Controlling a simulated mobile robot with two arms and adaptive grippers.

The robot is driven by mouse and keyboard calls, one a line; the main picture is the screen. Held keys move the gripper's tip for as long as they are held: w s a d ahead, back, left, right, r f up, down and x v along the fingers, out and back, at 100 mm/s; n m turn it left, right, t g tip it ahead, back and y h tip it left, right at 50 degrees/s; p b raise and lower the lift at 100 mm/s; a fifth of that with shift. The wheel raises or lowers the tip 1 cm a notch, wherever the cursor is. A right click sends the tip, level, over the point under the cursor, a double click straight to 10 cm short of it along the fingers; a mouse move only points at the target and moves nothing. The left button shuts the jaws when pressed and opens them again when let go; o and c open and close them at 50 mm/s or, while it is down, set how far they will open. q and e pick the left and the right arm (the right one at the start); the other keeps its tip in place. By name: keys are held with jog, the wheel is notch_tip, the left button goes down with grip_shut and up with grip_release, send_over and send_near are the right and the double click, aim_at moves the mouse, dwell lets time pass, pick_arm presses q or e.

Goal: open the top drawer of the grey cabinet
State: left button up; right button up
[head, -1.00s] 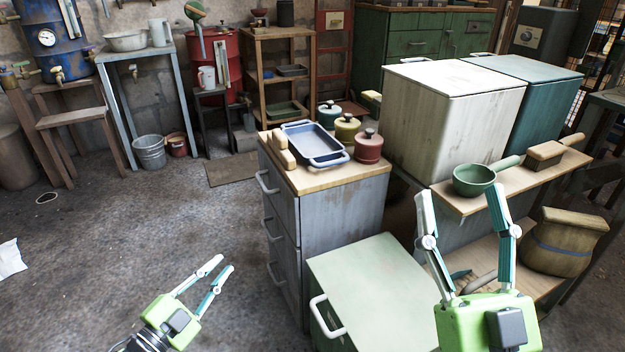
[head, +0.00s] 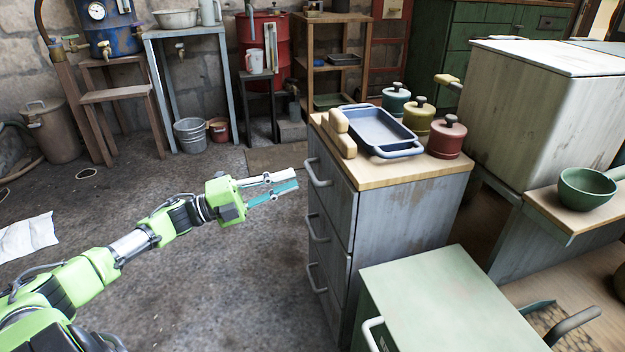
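The grey cabinet (head: 405,215) stands right of centre with a wooden top, its drawer fronts facing left. The top drawer (head: 335,192) looks flush with the cabinet, and its pale bar handle (head: 317,174) sticks out to the left. My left gripper (head: 296,179) reaches in from the left, its fingers pointing at the top handle. The fingers look parted by a narrow gap, with nothing seen between them. The tips appear just left of the handle, apart from it. My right gripper is out of view.
A blue tray (head: 377,131), wooden pieces (head: 342,135) and lidded pots (head: 446,137) stand on the cabinet top. A pale green cabinet (head: 440,305) stands in front at the right. The floor (head: 240,275) left of the drawers is clear.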

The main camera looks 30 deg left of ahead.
aim_at(311, 170)
pick_arm(q)
jog(key=b+x, duration=0.1)
jog(key=x, duration=0.5)
jog(key=shift+w+d+b, duration=0.1)
jog(key=shift+w+b, duration=0.05)
jog(key=shift+b, duration=0.25)
jog(key=shift+r, duration=0.1)
grip_shut()
